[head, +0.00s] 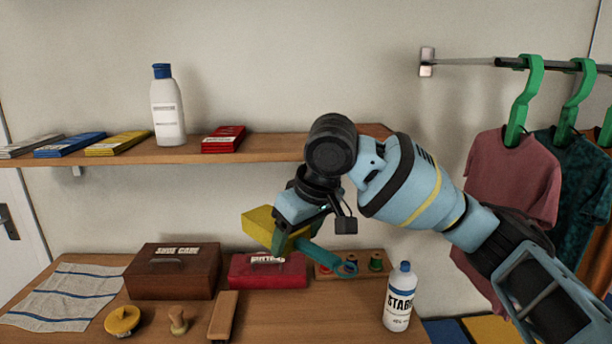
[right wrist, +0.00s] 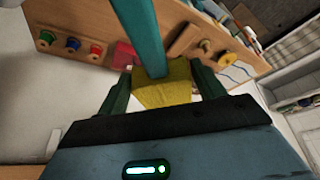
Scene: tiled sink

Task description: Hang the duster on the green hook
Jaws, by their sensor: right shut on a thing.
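The duster, with a yellow block-shaped head (head: 259,226) and a teal handle (head: 322,257), is in the air above the table. My right gripper (head: 285,237) is shut on it; in the right wrist view the yellow head (right wrist: 163,85) sits between the fingers and the teal handle (right wrist: 139,35) extends away. I make out no plain green hook. A small green spool-like piece (head: 376,261) stands on a wooden holder behind the handle, and green hangers (head: 524,100) hang from a rail. My left gripper is not in view.
A wooden shelf (head: 270,149) with a white bottle (head: 168,110) and flat packets is behind. On the table are a brown box (head: 172,271), a red box (head: 266,271), a brush (head: 224,314) and a STARCH-like bottle (head: 398,300). Shirts (head: 513,180) hang at right.

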